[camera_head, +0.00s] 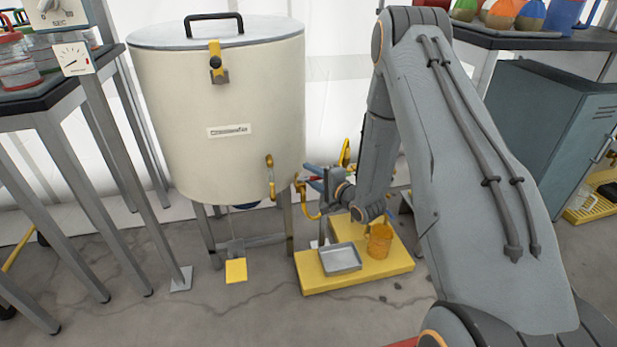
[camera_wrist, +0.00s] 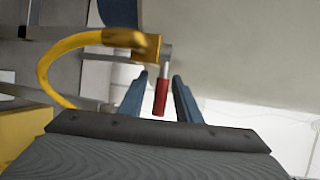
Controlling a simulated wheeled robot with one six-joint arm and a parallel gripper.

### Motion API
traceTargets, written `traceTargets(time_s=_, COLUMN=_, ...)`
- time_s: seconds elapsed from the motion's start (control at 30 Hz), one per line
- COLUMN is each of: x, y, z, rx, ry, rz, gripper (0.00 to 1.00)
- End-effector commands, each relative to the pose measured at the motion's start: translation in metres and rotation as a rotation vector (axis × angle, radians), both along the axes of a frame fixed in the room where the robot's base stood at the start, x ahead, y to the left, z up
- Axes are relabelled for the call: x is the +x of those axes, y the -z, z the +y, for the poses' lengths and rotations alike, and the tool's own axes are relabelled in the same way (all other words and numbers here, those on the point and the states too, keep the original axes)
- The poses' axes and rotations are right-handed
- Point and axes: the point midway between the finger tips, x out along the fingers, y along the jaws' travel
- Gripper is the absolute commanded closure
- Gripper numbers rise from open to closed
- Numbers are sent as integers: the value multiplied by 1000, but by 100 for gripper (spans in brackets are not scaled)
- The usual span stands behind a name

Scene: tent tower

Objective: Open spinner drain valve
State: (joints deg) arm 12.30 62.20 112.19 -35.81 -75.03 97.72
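The spinner is a large cream drum (camera_head: 215,110) on legs, with a grey lid and a front latch (camera_head: 216,62). Its drain valve is a curved yellow spout (camera_head: 304,203) at the drum's lower right. In the wrist view the valve shows as a yellow pipe and block (camera_wrist: 132,40) with a metal stem and a red lever grip (camera_wrist: 161,97). My gripper (camera_wrist: 160,78) has two blue fingers, one on each side of the red grip, with gaps visible. It is open. In the head view my gripper (camera_head: 314,178) is beside the spout and partly hides the lever.
A yellow platform (camera_head: 310,284) below the spout holds a grey tray (camera_head: 340,259) and an orange mug (camera_head: 379,241). A yellow pedal (camera_head: 236,271) is under the drum. Benches stand left and right, and a grey-blue cabinet (camera_head: 550,125) is at right. Front floor is clear.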

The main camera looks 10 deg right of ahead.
Motion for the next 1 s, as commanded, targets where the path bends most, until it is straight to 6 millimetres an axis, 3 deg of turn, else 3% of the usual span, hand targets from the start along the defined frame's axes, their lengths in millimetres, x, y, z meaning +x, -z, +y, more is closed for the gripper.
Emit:
traceTargets(time_s=0.37, x=8, y=1, z=6, rx=-1, ry=-2, rz=0, gripper=69)
traceTargets(time_s=0.57, x=8, y=1, z=6, rx=-1, ry=-2, rz=0, gripper=100)
traceTargets(time_s=0.87, x=7, y=1, z=3, rx=0, ry=6, rz=0, gripper=100)
traceTargets(time_s=1.0, x=5, y=1, z=-12, rx=0, ry=50, rz=2, gripper=100)
